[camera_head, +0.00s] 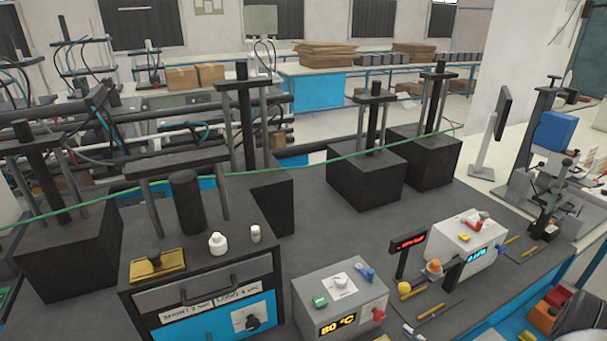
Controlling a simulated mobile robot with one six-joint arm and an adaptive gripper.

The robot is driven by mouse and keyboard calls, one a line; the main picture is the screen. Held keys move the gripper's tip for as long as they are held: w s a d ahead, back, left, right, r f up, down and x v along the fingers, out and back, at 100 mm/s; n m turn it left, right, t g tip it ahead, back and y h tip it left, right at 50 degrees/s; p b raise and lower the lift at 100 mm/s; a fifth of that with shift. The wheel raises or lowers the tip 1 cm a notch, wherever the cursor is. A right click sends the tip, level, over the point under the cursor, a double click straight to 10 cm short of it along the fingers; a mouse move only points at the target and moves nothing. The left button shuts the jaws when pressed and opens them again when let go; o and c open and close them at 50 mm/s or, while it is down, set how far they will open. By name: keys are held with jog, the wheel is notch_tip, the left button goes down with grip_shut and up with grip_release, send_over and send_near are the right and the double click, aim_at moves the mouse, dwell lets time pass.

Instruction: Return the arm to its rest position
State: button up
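I cannot make out my gripper anywhere in the head camera view, and no arm link can be told for sure. The view shows a dark workbench (330,230) with several black press-like stations on it. One black block station (365,178) stands near the middle, with another (422,160) to its right. A larger black block (70,260) stands at the left. A thin green cable (300,165) runs across the picture in front of the stations.
A white box with an 80 °C display (340,300) stands at the front, a second white box (467,240) to its right. A drawer cabinet (205,290) carries two small white bottles. A monitor (503,112) stands at the right. Bare bench lies between the stations and boxes.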

jog(key=s+a+r+n+g+y+b, duration=0.1)
jog(key=s+a+r+n+g+y, duration=0.1)
jog(key=a+r+n+g, duration=0.75)
jog(key=s+a+r+n+g+y+b, duration=0.15)
jog(key=a+r+n, duration=0.25)
jog(key=n, duration=1.1)
jog(key=s+a+r+n+g+h+b, duration=0.1)
jog(key=s+a+r+n+g+h, duration=0.15)
jog(key=s+n, duration=0.4)
jog(key=s+a+r+n+g+h, duration=0.1)
jog(key=s+a+n+g+h, duration=0.15)
jog(key=n, duration=0.65)
jog(key=s+d+r+n+t+h+b, duration=0.1)
jog(key=s+d+r+n+t+h, duration=0.1)
jog(key=n, duration=0.9)
jog(key=s+d+r+n+t+h+b, duration=0.1)
jog(key=s+d+r+n+t+h, duration=0.2)
jog(key=n+h, duration=0.3)
jog(key=s+d+n, duration=0.1)
jog(key=n, duration=0.4)
jog(key=shift+s+t+b, duration=0.25)
jog(key=shift+t+b, duration=0.15)
